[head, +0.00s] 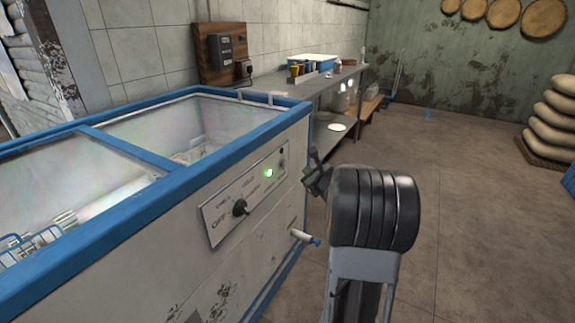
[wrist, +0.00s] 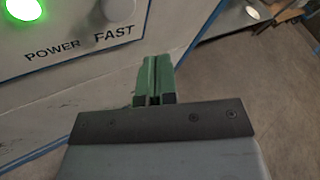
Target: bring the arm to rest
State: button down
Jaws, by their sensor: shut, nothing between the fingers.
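My arm stands in front of the right end of a blue-rimmed chest freezer (head: 150,160) in the head view. My gripper (head: 313,160) is at the freezer's right front corner and is partly hidden by my own arm. In the wrist view my gripper (wrist: 153,62) shows green fingers pressed together with nothing between them. The freezer's control panel (head: 245,190) has a dark knob and a lit green lamp (head: 269,173). The lamp also shows in the wrist view (wrist: 22,8), up and left of the fingers, beside the words POWER and FAST.
A drain tap (head: 304,236) sticks out low on the freezer front. A metal table (head: 325,85) with a blue-rimmed tray (head: 312,62) stands along the wall beyond. Stacked sacks (head: 553,120) lie at the far right. The floor (head: 470,220) to the right of my arm is clear.

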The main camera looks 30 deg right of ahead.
dwell(0.3)
jog(key=a+r+n+y+p, duration=0.1)
jog(key=a+r+n+p, duration=0.1)
jog(key=a+r+n, duration=0.1)
jog(key=a+r+n+g+y+p, duration=0.1)
jog(key=a+r+n+y+p, duration=0.1)
jog(key=a, duration=0.4)
jog(key=s+a+r+n+g+y+p, duration=0.1)
jog(key=a+r+n+y+p, duration=0.1)
jog(key=a+r+n+p, duration=0.2)
jog(key=shift+s+a+r, duration=0.1)
jog(key=shift+a+r, duration=0.5)
jog(key=shift+r, duration=0.05)
jog(key=s+a+r+n+g+y+p, duration=0.1)
jog(key=s+a+r+n+g+p, duration=0.35)
jog(key=s+a+n+p, duration=0.2)
jog(key=s+a+r+n+g+y+p, duration=0.1)
jog(key=s+a+r+n+g+p, duration=0.2)
jog(key=s+a+r+n+p, duration=0.4)
jog(key=s+r+n+g+h+p, duration=0.2)
jog(key=s+r+n+h+p, duration=0.2)
jog(key=s+n+p, duration=0.3)
jog(key=shift+s+a+n+h, duration=0.2)
jog(key=shift+s+n+h, duration=0.3)
jog(key=shift+n, duration=0.95)
jog(key=shift+w+r, duration=0.1)
